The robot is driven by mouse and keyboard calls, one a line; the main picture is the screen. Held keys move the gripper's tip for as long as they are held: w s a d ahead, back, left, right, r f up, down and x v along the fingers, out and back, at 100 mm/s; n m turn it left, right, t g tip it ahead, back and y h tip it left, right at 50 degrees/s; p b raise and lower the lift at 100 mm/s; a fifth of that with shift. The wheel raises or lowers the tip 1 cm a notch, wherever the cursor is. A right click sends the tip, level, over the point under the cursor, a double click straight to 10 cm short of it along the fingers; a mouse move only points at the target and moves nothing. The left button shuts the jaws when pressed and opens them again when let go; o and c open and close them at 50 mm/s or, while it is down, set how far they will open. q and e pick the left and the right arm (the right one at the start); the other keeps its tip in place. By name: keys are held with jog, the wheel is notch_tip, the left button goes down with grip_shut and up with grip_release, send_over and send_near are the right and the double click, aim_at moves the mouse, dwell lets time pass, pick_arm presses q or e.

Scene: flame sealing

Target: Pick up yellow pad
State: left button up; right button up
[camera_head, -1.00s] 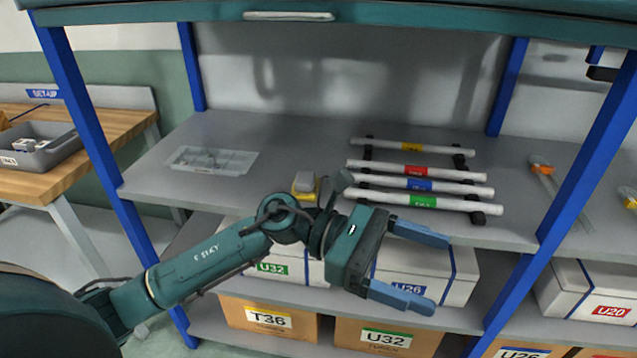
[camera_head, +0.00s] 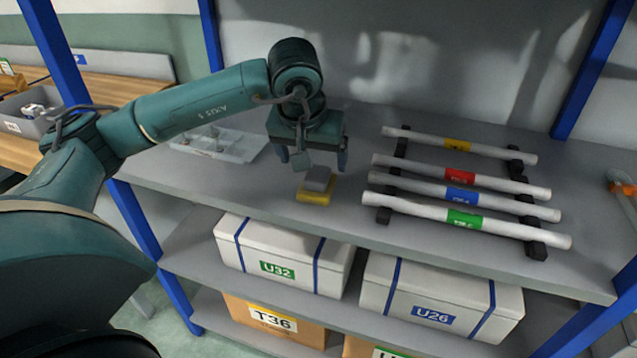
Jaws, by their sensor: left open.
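The yellow pad (camera_head: 313,197) lies on the grey shelf, left of the rack of tubes. A small grey part of the hand hangs between the fingers and hides some of the gap. My right gripper is not in view.
A black rack (camera_head: 384,214) holds white tubes (camera_head: 437,187) with yellow, red, blue and green labels, close on the right. A clear tray (camera_head: 240,146) lies behind on the left. White boxes (camera_head: 440,295) stand on the shelf below. The shelf's front edge (camera_head: 270,223) is near the pad.

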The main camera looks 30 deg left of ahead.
aim_at(317, 174)
pick_arm(q)
jog(key=x, duration=0.7)
jog(key=shift+w+f, duration=0.1)
jog(key=shift+w, duration=0.05)
jog(key=shift+c, duration=0.5)
jog(key=c, duration=1)
notch_tip(317, 174, up, 10)
jog(key=shift+r, duration=0.1)
